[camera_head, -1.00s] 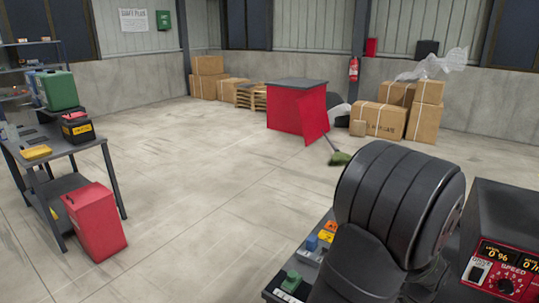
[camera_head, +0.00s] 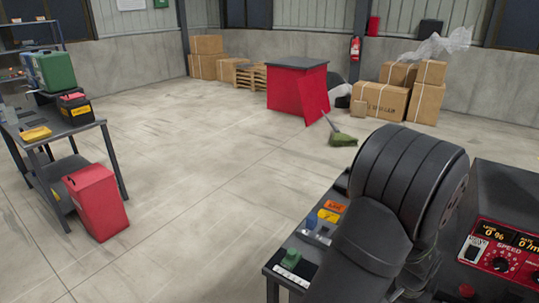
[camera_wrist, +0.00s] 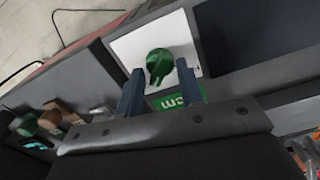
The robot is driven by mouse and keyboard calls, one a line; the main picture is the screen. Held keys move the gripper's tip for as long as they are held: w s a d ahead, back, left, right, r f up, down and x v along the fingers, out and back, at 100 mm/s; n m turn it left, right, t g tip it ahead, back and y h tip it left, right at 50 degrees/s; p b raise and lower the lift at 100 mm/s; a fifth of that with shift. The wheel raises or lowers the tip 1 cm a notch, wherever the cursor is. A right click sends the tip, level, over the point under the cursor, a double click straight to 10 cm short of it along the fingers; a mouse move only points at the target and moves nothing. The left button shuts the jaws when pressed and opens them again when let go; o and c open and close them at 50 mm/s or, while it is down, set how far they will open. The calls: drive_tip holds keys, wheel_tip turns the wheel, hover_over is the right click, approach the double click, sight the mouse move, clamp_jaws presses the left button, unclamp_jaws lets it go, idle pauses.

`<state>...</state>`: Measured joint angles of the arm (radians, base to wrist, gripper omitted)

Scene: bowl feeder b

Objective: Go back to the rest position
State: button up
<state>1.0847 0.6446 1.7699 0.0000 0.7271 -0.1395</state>
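My gripper (camera_wrist: 160,92) shows in the wrist view with its two blue-grey fingers spread apart and nothing held between them. A green knob (camera_wrist: 158,66) on a white plate (camera_wrist: 185,38) appears beyond the fingertips, in line with the gap; I cannot tell how far away it is. A green label (camera_wrist: 180,99) is partly hidden by the right finger. In the head view, my dark arm fills the lower right and my gripper is out of sight.
A control box with a red panel (camera_head: 510,255) stands right of my arm. A bench with coloured parts (camera_head: 292,264) lies left of it. A table (camera_head: 60,132) and a red can (camera_head: 97,200) stand far left. The floor (camera_head: 200,180) between is clear.

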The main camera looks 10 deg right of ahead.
drive_tip(key=shift+n, duration=0.4)
wheel_tip(320, 180, up, 11)
drive_tip(key=shift+f, duration=0.1)
drive_tip(key=o, duration=1.2)
drive_tip(key=shift+o, duration=1.2)
drive_tip(key=w+d+r+h, duration=0.1)
drive_tip(key=w+d+r, duration=0.2)
drive_tip(key=w+r, duration=0.3)
drive_tip(key=shift+d+n+h, duration=0.25)
drive_tip(key=shift+n+h, duration=0.05)
drive_tip(key=shift+h, duration=0.1)
drive_tip(key=w+d+r+t+h, duration=0.1)
drive_tip(key=w+d+r+h, duration=0.2)
drive_tip(key=w+r, duration=0.6)
drive_tip(key=x, duration=0.8)
drive_tip(key=shift+s+f, duration=0.2)
drive_tip(key=shift+s, duration=0.1)
